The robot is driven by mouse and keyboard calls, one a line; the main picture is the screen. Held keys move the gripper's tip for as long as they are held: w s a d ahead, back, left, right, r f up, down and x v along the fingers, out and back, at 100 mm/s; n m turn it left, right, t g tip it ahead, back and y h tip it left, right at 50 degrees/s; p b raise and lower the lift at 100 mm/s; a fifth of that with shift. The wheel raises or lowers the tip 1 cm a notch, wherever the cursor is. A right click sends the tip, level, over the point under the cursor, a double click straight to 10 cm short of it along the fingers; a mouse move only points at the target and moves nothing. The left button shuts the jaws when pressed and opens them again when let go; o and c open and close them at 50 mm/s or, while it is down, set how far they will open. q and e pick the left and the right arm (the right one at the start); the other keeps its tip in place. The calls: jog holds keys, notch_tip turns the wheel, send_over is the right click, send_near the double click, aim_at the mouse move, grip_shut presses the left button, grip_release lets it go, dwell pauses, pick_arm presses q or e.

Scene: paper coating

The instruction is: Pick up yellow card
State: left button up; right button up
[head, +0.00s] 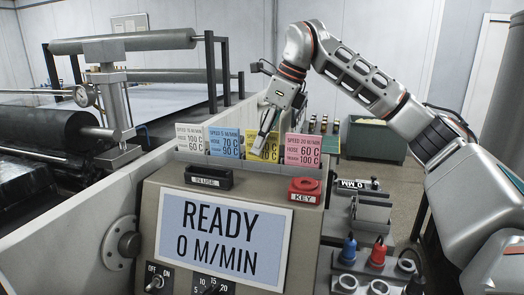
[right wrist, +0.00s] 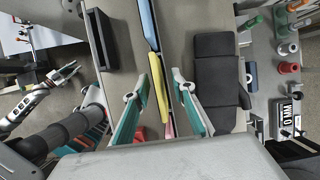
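The yellow card (head: 262,146) stands upright in the card rack (head: 246,168) on the machine, between the blue card (head: 223,143) and the pink card (head: 302,150). My right gripper (head: 268,128) comes down over the yellow card and hides part of its print. In the right wrist view the right gripper (right wrist: 159,95) is open, with a teal-padded finger on each side of the yellow card (right wrist: 155,85) and gaps visible between pads and card. My left gripper (right wrist: 66,73) shows small at the left of that view; its fingers look apart.
A white card (head: 189,137) stands at the rack's left end. A black holder (head: 208,178) and a red KEY block (head: 304,190) sit in front of the rack, above the READY display (head: 222,235). Rollers (head: 125,41) are at the left. Blue and red bottles (head: 377,253) stand lower right.

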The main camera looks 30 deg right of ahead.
grip_shut()
jog(key=shift+r, duration=0.15)
